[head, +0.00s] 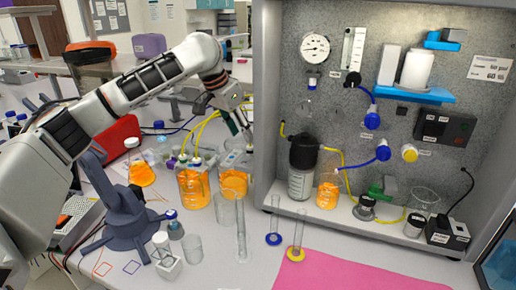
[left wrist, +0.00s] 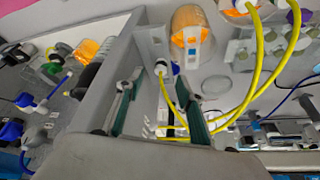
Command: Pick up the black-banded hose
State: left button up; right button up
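My left gripper (head: 242,128) hangs beside the rig cabinet's left edge, above the orange-filled bottles. In the left wrist view its green-padded fingers (left wrist: 150,76) stand apart with nothing clearly held. Yellow hoses (head: 204,127) arch up from the bottle tops toward this gripper. In the left wrist view long yellow hoses (left wrist: 262,72) loop at the right, and a short yellow length shows between and behind the fingers. I cannot make out a black band on any hose, so I cannot tell which is the black-banded one. My right gripper is not in view.
Orange-filled bottles (head: 194,188) and clear glassware (head: 241,230) crowd the bench below my left gripper. The cabinet's side wall (head: 265,100) stands close on its right. A blue-grey stand (head: 118,210) is at left. A pink mat (head: 350,275) lies clear in front.

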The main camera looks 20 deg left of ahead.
aim_at(248, 147)
pick_arm(q)
jog(key=shift+x, duration=1.5)
jog(key=shift+w+x, duration=0.25)
jog(key=shift+x, duration=2.1)
jog(key=shift+a+r, duration=0.1)
jog(key=shift+r, duration=0.05)
jog(key=c, duration=0.9)
